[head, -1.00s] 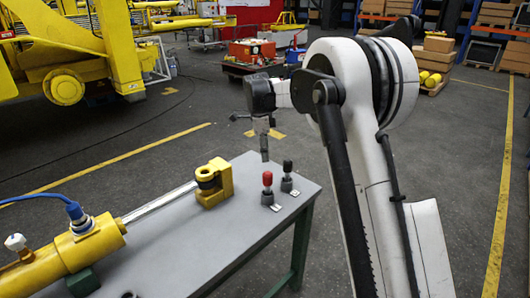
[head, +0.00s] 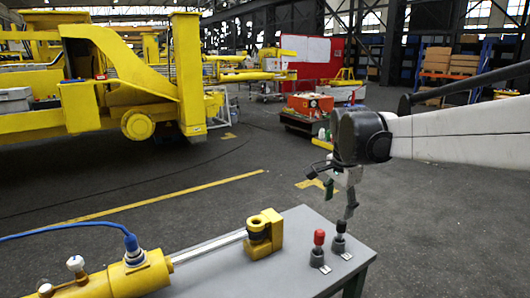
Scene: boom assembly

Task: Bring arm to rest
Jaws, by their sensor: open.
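My arm (head: 455,133) reaches in from the right edge of the head view, its link almost level. My gripper (head: 339,203) hangs below the dark wrist joint, its fingers apart with nothing between them. It is above the far right part of the grey table (head: 225,278), near two small pegs. The red-topped peg (head: 319,247) and the black-topped peg (head: 340,238) stand upright on the table. I cannot tell the exact gap between the fingers and the black-topped peg.
A yellow cylinder (head: 125,278) with a blue hose and a rod ending in a yellow block (head: 263,235) lies on the table. Behind are a large yellow machine (head: 150,85), a red cart (head: 308,108) and shelves with boxes (head: 447,65). The floor between is open.

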